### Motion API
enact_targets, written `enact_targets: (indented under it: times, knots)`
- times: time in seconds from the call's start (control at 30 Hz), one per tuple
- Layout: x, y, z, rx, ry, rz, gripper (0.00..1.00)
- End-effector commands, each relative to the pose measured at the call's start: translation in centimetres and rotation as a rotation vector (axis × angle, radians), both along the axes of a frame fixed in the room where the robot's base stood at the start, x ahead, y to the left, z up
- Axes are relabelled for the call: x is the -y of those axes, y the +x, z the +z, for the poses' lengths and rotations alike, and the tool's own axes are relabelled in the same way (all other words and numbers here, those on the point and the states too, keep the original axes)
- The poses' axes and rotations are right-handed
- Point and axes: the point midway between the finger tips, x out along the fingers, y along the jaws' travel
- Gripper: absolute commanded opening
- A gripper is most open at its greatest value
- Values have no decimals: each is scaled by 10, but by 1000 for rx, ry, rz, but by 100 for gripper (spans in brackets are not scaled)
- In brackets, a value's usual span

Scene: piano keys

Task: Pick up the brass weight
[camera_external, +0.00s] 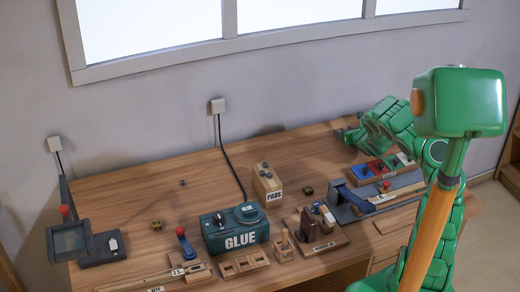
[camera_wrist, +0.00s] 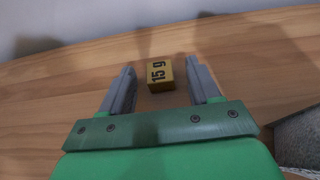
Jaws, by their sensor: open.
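The brass weight (camera_wrist: 160,76), a small yellow-gold block marked "15 g", sits on the wooden desk in the wrist view. My gripper (camera_wrist: 160,66) is open, with one grey finger on each side of the weight and a visible gap to each. Nothing is held. In the external view my gripper (camera_external: 343,133) is low over the back right of the desk. I cannot make out the weight between the fingers there. Two other small brass-coloured blocks stand on the desk, one at the left (camera_external: 156,225) and one near the middle (camera_external: 307,190).
A tray of red and blue compartments (camera_external: 377,169) stands just in front of my arm. A GLUE machine (camera_external: 235,238), a PADS box (camera_external: 267,184) and a scale-like device (camera_external: 72,240) occupy the desk. The wall is close behind. The back middle of the desk (camera_external: 215,165) is mostly clear.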

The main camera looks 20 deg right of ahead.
Motion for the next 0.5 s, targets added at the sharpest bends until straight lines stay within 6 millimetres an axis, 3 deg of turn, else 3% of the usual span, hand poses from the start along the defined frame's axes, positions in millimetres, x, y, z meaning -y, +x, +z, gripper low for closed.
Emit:
enact_targets:
  times: [0.2, 0.5]
  knots:
    - [0, 0, 0, 1, 0, 0, 59]
    - [0, 0, 1, 1, 0, 0, 13]
